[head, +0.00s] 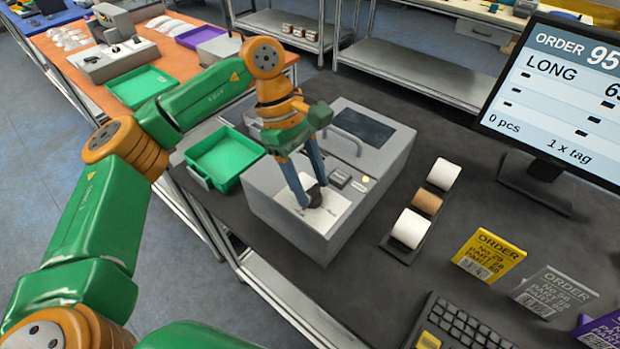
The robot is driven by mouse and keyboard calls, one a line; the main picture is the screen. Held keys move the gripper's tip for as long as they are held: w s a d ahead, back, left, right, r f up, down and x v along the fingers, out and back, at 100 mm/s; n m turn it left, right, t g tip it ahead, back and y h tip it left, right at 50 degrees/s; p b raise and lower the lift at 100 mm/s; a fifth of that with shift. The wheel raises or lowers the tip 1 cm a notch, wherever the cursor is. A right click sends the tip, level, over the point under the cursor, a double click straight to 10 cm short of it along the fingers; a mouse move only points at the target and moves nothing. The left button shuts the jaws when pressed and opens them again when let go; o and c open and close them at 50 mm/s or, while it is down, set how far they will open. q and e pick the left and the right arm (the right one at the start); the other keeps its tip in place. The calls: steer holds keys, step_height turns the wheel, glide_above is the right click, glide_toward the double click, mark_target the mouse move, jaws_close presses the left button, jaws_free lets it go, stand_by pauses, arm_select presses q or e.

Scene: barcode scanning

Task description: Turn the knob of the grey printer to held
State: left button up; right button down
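The grey printer (281,209) stands on the dark table in the middle of the head view. A white label plate with small print lies on its top, and a dark round knob (315,198) sits on that plate. My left gripper (313,195) points down from above with its two blue fingers on either side of the knob, and the tips appear to touch it. The fingers partly hide the knob, and the printed words are too small to read. My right gripper is not in view.
A green tray (226,185) stands left of the printer. Several paper rolls (409,228) lie in a holder to its right. A monitor (565,95), order cards (489,257) and a keyboard (460,325) are further right. Dark table in front of the printer is clear.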

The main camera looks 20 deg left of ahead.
arm_select(q)
jaws_close()
steer(key=n+t+b, duration=0.1)
steer(key=n+b, duration=0.2)
steer(key=shift+s+f, duration=0.1)
steer(key=shift+f, duration=0.1)
steer(key=n+t+b, duration=0.1)
steer(key=n+b, duration=0.1)
steer(key=n+t+b, duration=0.1)
steer(key=n+b, duration=0.1)
steer(key=n, duration=0.1)
steer(key=shift+s+r+n, duration=0.1)
steer(key=shift+s+n, duration=0.05)
steer(key=shift+n, duration=0.15)
steer(key=n+t+b, duration=0.1)
steer(key=n, duration=0.1)
steer(key=n+t+y+b, duration=0.1)
steer(key=n, duration=0.1)
steer(key=shift+s+d+n+b, duration=0.1)
steer(key=shift+n+b, duration=0.2)
steer(key=shift+b, duration=0.1)
steer(key=n+y+b, duration=0.1)
steer(key=n, duration=0.1)
steer(key=n+b, duration=0.1)
steer(key=n, duration=0.1)
steer(key=shift+s+d+r+n+t+y, duration=0.1)
steer(key=shift+r+n+t+y, duration=0.05)
steer(key=shift+n+t+y, duration=0.2)
